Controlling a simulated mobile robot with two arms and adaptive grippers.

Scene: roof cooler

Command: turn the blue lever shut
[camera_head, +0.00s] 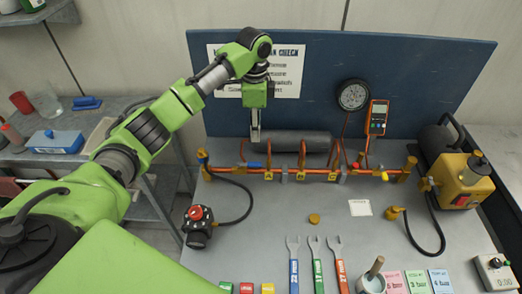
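A small blue lever (254,164) sits on the copper pipe line (318,173) that runs across the bench, toward the pipe's left part. It looks roughly in line with the pipe, but it is too small to be sure of its angle. My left gripper (255,138) points down just above and behind the lever in the picture, in front of the blue back board. Its grey fingers overlap into one narrow strip, so their opening does not show. I see no contact with the lever. My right gripper is out of view.
A dark grey cylinder (300,141) lies behind the pipe, close to my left gripper. A yellow pump unit (462,180) stands at the right. Wrenches (316,262) lie at the front. The bench middle is mostly clear. A gauge (353,95) hangs on the board.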

